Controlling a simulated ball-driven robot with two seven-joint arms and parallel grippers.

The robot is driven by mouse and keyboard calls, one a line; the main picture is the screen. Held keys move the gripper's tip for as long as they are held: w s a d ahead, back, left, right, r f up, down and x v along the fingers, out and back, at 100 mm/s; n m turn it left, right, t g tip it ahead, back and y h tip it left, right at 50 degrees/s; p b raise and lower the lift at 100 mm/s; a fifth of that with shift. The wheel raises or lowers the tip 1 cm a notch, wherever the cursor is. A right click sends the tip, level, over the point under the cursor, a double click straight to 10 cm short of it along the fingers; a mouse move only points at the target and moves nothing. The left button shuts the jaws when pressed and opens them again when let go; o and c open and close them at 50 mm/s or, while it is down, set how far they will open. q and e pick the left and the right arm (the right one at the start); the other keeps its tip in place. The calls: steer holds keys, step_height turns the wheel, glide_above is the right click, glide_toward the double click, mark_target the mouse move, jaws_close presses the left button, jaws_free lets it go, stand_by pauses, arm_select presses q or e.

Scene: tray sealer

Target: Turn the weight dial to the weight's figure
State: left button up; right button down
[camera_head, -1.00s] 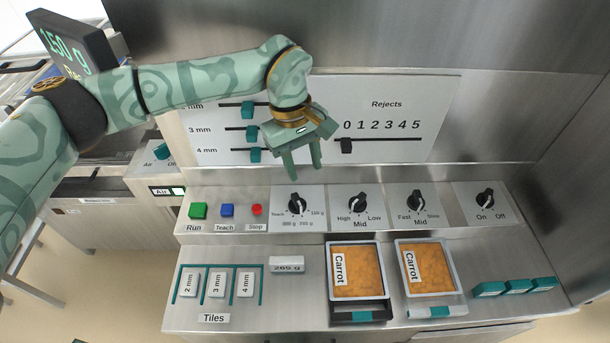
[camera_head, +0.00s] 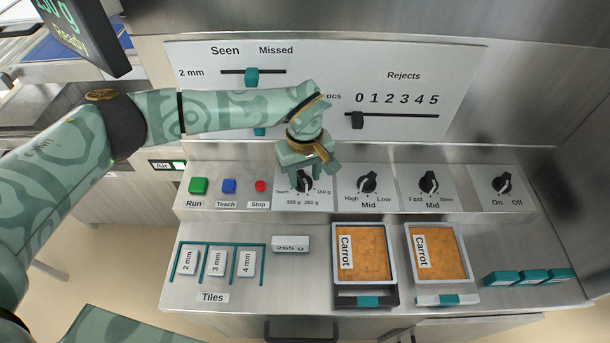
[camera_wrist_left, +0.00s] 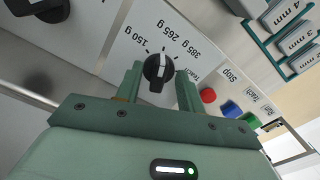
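The weight dial (camera_head: 307,184) is a black knob on a white plate marked Teach, 150 g, 265 g and 385 g. In the left wrist view the dial (camera_wrist_left: 158,72) has a white pointer line, and it stands between my two fingertips. My left gripper (camera_head: 304,185) is above the dial, fingers pointing down and partly hiding it. In the wrist view the left gripper (camera_wrist_left: 159,78) is open, with a finger on each side of the knob; contact cannot be told. The weight (camera_head: 291,245), a small block labelled 265 g, lies on the lower shelf. My right gripper is out of view.
Run (camera_head: 198,186), Teach (camera_head: 229,186) and Stop (camera_head: 260,186) buttons sit left of the dial. The High/Low dial (camera_head: 368,182) is to its right. Two carrot trays (camera_head: 394,274) (camera_head: 462,270) stand below. A dark display (camera_head: 85,30) hangs at upper left.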

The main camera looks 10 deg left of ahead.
arm_select(q)
steer(key=shift+f, duration=0.35)
jaws_close()
steer(key=shift+r+n, duration=0.1)
steer(key=shift+n, duration=0.2)
steer(key=n+p, duration=0.2)
steer(key=n, duration=0.1)
steer(key=shift+w+d+r, duration=0.1)
steer(key=shift+w+d, duration=0.05)
steer(key=n+p, duration=0.1)
steer(key=n, duration=0.4)
steer(key=shift+w, duration=0.2)
steer(key=shift+n+p, duration=0.3)
